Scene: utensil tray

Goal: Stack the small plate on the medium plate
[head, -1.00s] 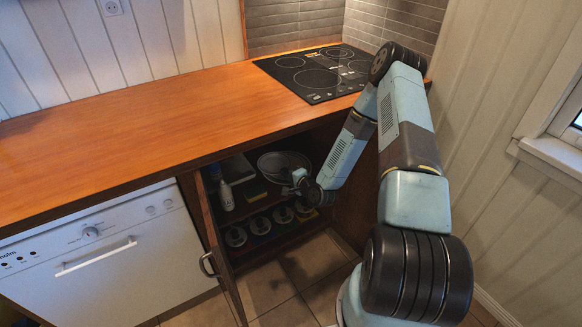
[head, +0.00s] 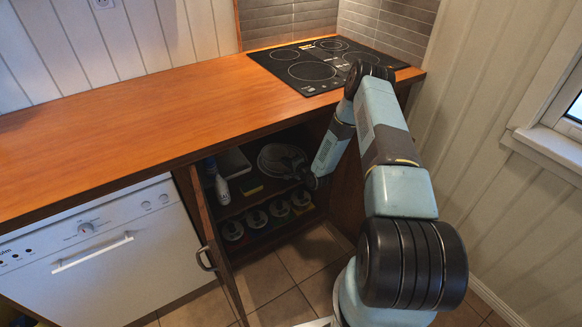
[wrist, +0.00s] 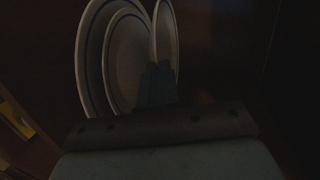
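In the wrist view, two white plates with blue rim lines are nested at the left: a larger outer plate (wrist: 87,62) and a medium plate (wrist: 122,62) in front of it. A third plate, the small plate (wrist: 169,38), stands steeply tilted, almost edge-on, to their right. My gripper (wrist: 155,78) meets its lower edge; the fingers look shut on it, though the contact is dark. In the head view, the plates (head: 280,157) show in the open cabinet, with my gripper (head: 305,178) at their right; its fingers are hard to make out.
Several round-topped items (head: 256,219) fill the lower shelf. The open cabinet door (head: 214,245) bounds the left; the countertop (head: 130,120) is overhead.

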